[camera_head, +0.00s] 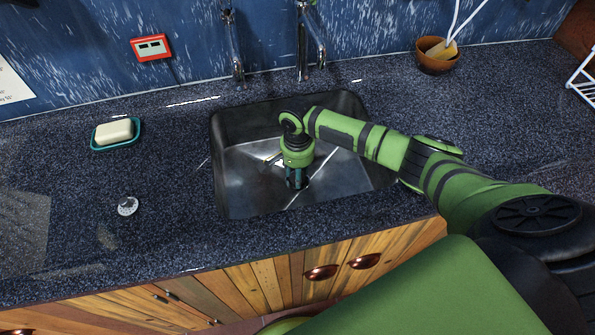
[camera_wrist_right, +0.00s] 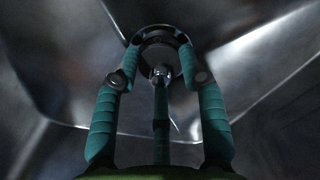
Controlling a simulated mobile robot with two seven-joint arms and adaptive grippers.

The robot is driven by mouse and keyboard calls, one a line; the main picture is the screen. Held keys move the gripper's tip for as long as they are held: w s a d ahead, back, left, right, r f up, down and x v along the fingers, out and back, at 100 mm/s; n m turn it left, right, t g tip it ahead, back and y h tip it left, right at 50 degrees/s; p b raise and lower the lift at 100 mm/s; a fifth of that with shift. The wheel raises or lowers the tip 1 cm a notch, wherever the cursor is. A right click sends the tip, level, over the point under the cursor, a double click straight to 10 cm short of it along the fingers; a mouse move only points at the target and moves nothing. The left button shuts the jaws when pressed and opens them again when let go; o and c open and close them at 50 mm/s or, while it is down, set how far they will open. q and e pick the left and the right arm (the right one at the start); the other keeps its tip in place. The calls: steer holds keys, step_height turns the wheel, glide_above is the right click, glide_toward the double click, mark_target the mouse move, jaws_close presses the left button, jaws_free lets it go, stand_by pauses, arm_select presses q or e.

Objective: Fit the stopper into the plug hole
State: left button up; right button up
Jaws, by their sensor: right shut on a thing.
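My right gripper (camera_head: 296,184) reaches down into the steel sink (camera_head: 240,185), fingers pointing at its floor. In the right wrist view the teal fingers of the right gripper (camera_wrist_right: 160,58) are shut on the stopper (camera_wrist_right: 160,36), a dark round disc with a shiny knob at its middle. The stopper is at or close to the sink floor; I cannot tell whether it touches. In the head view the gripper hides the stopper. I cannot make out the plug hole in either view. My left gripper is not in view.
Two taps (camera_head: 233,45) (camera_head: 303,45) stand behind the sink. A soap dish (camera_head: 95,138) with soap (camera_head: 114,131) and a small round metallic item (camera_head: 127,206) lie on the left counter. A brown bowl (camera_head: 437,62) stands back right. The sink walls surround my gripper.

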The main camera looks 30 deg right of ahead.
steer(key=shift+f+p, duration=0.15)
steer(key=shift+p, duration=0.65)
stand_by(0.6)
steer(key=shift+f, duration=0.45)
stand_by(0.6)
steer(key=shift+s+f+p, duration=0.15)
steer(key=shift+p, duration=0.15)
stand_by(0.3)
steer(key=shift+s+f, duration=0.1)
steer(key=shift+f, duration=0.05)
steer(key=o, duration=1.2)
steer(key=shift+f, duration=0.15)
steer(key=o, duration=0.6)
steer(key=shift+w+r, duration=0.2)
